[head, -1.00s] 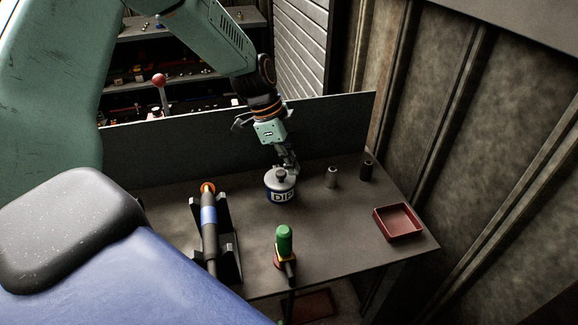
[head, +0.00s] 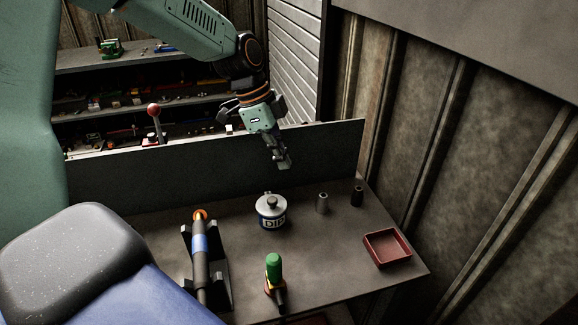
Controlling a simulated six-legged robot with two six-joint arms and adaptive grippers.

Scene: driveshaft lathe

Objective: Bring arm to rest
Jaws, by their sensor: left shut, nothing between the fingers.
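My left gripper (head: 284,165) shows in the head view at the upper middle. It hangs in the air above the far part of the table, in front of the grey back panel. Its fingers point down and are shut, with nothing between them. The arm reaches in from the upper left. My right gripper is not in view.
A red tray (head: 387,248), a green-topped tool (head: 274,272) and a blue-banded shaft on a stand (head: 200,255) are nearer. The back panel (head: 190,172) rises behind.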

